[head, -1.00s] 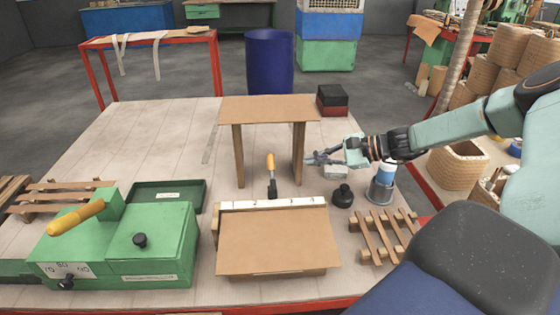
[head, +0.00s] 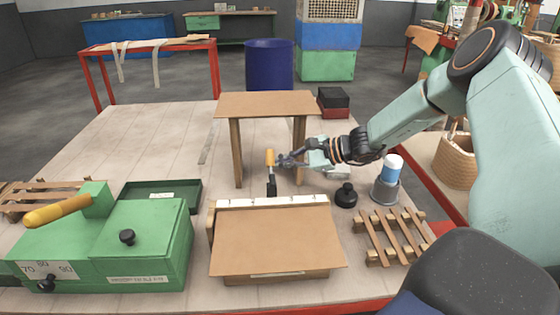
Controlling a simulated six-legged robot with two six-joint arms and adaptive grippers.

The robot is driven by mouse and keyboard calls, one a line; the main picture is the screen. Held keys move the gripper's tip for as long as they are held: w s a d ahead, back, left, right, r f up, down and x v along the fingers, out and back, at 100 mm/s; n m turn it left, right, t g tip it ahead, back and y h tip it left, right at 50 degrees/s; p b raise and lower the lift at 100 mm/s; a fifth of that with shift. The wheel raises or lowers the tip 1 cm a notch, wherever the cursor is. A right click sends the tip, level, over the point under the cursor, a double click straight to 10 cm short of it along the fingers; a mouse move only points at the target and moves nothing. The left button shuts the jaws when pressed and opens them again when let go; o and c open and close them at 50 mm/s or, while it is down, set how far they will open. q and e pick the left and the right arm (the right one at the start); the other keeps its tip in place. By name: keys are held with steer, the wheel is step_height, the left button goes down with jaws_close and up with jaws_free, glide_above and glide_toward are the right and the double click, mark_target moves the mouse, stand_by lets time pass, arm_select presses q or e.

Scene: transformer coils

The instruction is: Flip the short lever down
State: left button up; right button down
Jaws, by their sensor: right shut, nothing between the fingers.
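The short lever has a yellow handle (head: 270,159) on a black base (head: 272,187). It stands upright behind the cardboard-covered box (head: 276,238), beneath the small wooden table (head: 266,104). My right gripper (head: 283,160) reaches in from the right, past the table's right leg. It is shut and empty, with its fingertips just right of the yellow handle; I cannot tell whether they touch it. A longer yellow lever (head: 57,210) sits on the green machine (head: 150,235) at the left. My left gripper does not show.
A black knob (head: 346,195), a grey cup with a blue and white bottle (head: 391,169) and a wooden slatted rack (head: 389,236) stand to the right. A dark box on a red one (head: 333,98) is behind. The worktable's left rear (head: 130,140) is clear.

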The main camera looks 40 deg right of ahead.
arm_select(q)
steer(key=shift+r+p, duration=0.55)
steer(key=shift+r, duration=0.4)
arm_select(e)
steer(key=shift+s+a+r, duration=0.35)
steer(key=shift+r, duration=0.25)
steer(key=shift+s+a+r, duration=0.3)
steer(key=shift+r, duration=0.3)
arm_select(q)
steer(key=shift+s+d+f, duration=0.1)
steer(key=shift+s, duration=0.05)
arm_select(e)
steer(key=shift+d, duration=0.1)
